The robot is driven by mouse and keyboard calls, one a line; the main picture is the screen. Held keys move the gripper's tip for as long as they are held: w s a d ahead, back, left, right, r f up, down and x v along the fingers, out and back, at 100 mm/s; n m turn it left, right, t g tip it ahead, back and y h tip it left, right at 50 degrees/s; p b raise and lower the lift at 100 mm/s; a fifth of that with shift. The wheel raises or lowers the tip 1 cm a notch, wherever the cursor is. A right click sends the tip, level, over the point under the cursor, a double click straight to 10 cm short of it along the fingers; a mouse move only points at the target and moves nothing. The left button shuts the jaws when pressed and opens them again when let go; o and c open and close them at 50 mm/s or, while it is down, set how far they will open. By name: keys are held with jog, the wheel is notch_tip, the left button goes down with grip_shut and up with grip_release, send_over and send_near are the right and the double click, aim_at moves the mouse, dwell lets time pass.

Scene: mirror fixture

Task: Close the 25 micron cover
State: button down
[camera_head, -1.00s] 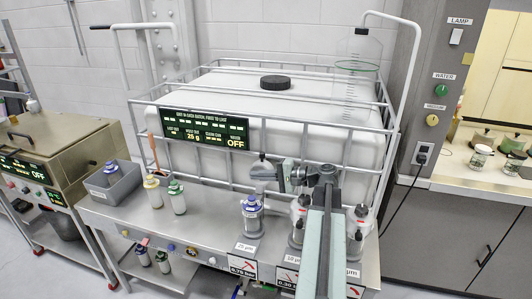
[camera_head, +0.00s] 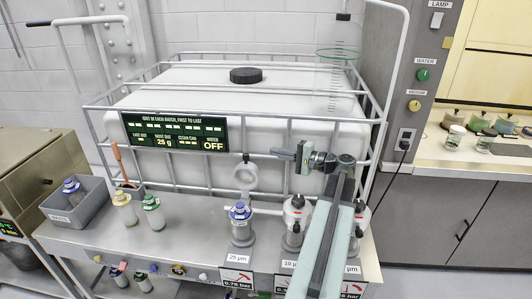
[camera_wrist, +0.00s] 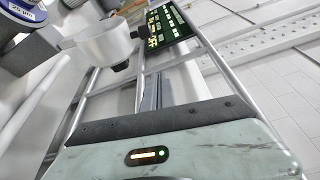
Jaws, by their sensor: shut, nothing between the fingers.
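The 25 micron housing (camera_head: 240,228) stands on the bench shelf behind its "25 µm" label, with a blue rim. Its pale ring-shaped cover (camera_head: 245,177) stands up above and behind the housing, open. The cover also shows as a pale cup-like ring in the wrist view (camera_wrist: 100,45), with part of the blue-rimmed, "25 µm"-labelled housing (camera_wrist: 18,22) at the upper left corner. My gripper (camera_head: 277,153) is shut and empty, a little above and right of the cover in the head view. In the wrist view its fingers (camera_wrist: 150,92) lie below and right of the cover, seemingly apart from it.
Another housing (camera_head: 295,225) stands right of the 25 micron one; a third is partly hidden by my arm. Two bottles (camera_head: 153,212) and a grey bin (camera_head: 75,205) stand left. The caged white tank (camera_head: 245,115) and display (camera_head: 174,132) are behind.

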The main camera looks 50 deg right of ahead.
jog(key=w+a, duration=0.2)
jog(key=w, duration=0.1)
jog(key=w+a, duration=0.3)
jog(key=shift+w+a+r, duration=0.1)
jog(key=shift+a, duration=0.15)
dwell(0.3)
